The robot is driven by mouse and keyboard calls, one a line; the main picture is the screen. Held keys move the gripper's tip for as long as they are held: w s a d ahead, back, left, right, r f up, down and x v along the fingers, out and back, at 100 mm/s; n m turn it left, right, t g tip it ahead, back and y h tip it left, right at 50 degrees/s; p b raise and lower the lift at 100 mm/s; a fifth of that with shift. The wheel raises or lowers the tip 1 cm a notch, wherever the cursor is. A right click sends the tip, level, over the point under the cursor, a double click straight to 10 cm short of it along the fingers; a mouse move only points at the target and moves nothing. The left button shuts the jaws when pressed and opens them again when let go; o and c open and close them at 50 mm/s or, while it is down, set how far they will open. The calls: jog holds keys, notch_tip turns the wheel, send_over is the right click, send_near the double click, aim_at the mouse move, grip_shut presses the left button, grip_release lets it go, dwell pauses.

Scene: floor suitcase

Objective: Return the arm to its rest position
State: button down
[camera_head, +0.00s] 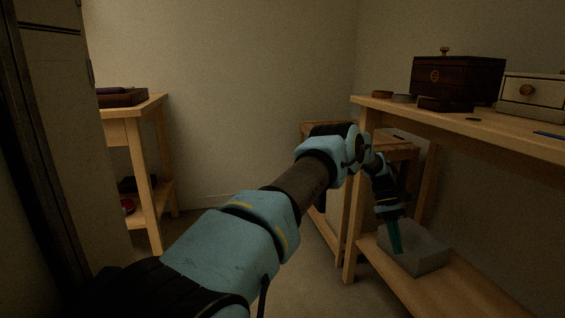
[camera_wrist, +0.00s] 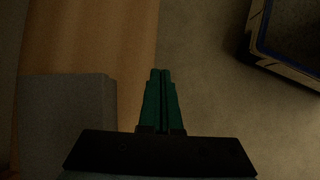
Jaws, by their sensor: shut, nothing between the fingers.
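My arm reaches forward and to the right in the head view, bent down at the wrist. My gripper (camera_head: 395,237) points downward in front of the grey box on the right table's lower shelf. In the wrist view my gripper (camera_wrist: 161,98) shows its two green fingers side by side, shut with nothing between them. Below the fingers in that view are the edge of the wooden shelf (camera_wrist: 120,45) and the floor (camera_wrist: 205,60).
The grey box (camera_head: 428,254) stands on the lower shelf (camera_head: 450,293) of the right table (camera_head: 460,118). A dark wooden chest (camera_head: 458,80) and a white drawer box (camera_head: 532,95) stand on top. Another wooden table (camera_head: 133,112) is at left.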

jog(key=a+r+m+t, duration=0.1)
jog(key=a+r+t, duration=0.1)
jog(key=a+r, duration=0.45)
jog(key=a+r+t, duration=0.1)
jog(key=a+r, duration=0.2)
jog(key=a, duration=0.6)
jog(key=a+r+m+t, duration=0.15)
jog(key=a+r, duration=0.25)
jog(key=a, duration=0.4)
jog(key=s+a+r+m+t+y, duration=0.1)
jog(key=s+a+r+t, duration=0.1)
jog(key=s+a, duration=0.7)
jog(key=s+a+r+m+t+y, duration=0.1)
jog(key=s+a+r+t, duration=0.1)
jog(key=s+a, duration=0.6)
notch_tip(320, 180, up, 36)
jog(key=p, duration=3.7)
jog(key=shift+r, duration=0.2)
